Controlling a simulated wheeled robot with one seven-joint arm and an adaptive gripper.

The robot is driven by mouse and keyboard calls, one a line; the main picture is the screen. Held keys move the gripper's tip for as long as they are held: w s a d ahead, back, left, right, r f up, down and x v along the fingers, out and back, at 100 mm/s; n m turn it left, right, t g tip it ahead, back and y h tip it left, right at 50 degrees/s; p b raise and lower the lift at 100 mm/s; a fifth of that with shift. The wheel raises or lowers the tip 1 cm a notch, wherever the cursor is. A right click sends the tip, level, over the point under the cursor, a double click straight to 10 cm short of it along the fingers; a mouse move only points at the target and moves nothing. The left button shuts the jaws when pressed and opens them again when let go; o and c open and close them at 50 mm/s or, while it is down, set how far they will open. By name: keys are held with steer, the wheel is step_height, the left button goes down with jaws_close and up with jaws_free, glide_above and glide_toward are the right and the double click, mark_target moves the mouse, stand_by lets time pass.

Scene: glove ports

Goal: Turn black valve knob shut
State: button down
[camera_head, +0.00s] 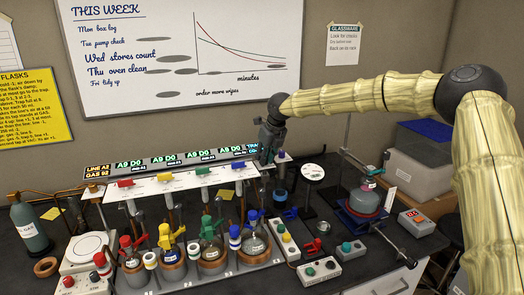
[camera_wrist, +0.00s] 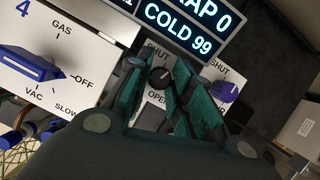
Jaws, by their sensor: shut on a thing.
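The black valve knob (camera_wrist: 160,78) shows in the wrist view between my gripper's green fingers, on a white panel with SHUT printed above it and OPEN below. A small pale mark shows on its face, but I cannot tell for sure which word it points to. My gripper (camera_wrist: 168,88) is shut on the knob, with a finger on each side. In the head view my gripper (camera_head: 266,156) reaches down at the right end of the display row, and it hides the knob there.
A purple knob (camera_wrist: 225,91) sits close right of my fingers. A blue lever (camera_wrist: 34,68) marked GAS, OFF and VAC is at the left. A display (camera_wrist: 182,24) reads COLD 99. Several clamped flasks (camera_head: 210,246) stand below. A round white dial (camera_head: 313,172) stands to the right.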

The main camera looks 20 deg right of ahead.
steer(key=shift+n, duration=0.4)
steer(key=c, duration=1.3)
jaws_free()
steer(key=shift+d, duration=0.1)
steer(key=shift+o, duration=0.2)
steer(key=shift+r, duration=0.1)
steer(key=shift+s+d+r, duration=0.1)
steer(key=shift+s+r, duration=0.05)
steer(key=shift+r, duration=0.4)
steer(key=v, duration=0.6)
steer(key=shift+s+r, duration=0.2)
steer(key=shift+s, duration=0.05)
